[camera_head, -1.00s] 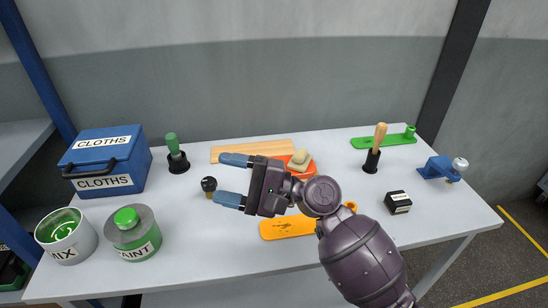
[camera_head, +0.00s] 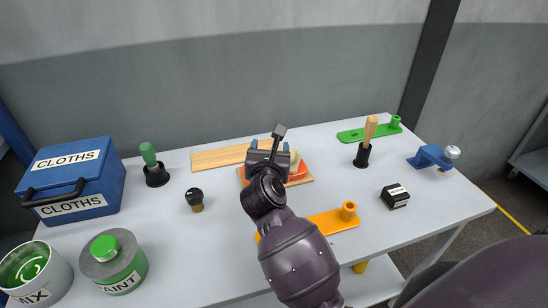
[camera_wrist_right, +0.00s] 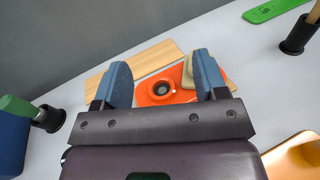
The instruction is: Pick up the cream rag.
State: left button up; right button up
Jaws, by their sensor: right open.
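The cream rag (camera_head: 294,157) lies by an orange piece (camera_head: 298,171) on the table, mostly hidden behind my right gripper in the head view. In the right wrist view the rag (camera_wrist_right: 187,74) shows beside the inner side of the right-hand finger, partly covered by it. My right gripper (camera_head: 271,147) is open, with its blue fingers pointing toward the orange piece. In the wrist view the space between its fingertips (camera_wrist_right: 162,66) looks empty, and I cannot tell whether a finger touches the rag. My left gripper is not in view.
A wooden board (camera_head: 215,158) lies behind. A dark stubby knob (camera_head: 195,198) and a green-handled tool (camera_head: 151,160) stand left. An orange bracket (camera_head: 336,222) lies in front, and a black block (camera_head: 395,196) and wood-handled tool (camera_head: 367,140) are right. A blue CLOTHS box (camera_head: 95,190) stands far left.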

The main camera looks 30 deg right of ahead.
jog(key=d+f+g, duration=0.1)
jog(key=f, duration=0.1)
jog(key=d+f+m+g, duration=0.1)
jog(key=d+f+g, duration=0.2)
jog(key=d+f, duration=0.1)
jog(key=shift+w+f+m+g, duration=0.3)
jog(key=shift+w+f, duration=0.1)
jog(key=x, duration=0.4)
jog(key=shift+w+d+r, duration=0.1)
jog(key=shift+w+d, duration=0.25)
jog(key=shift+w+d+b, duration=0.15)
jog(key=shift+b, duration=0.15)
jog(key=shift+w, duration=0.1)
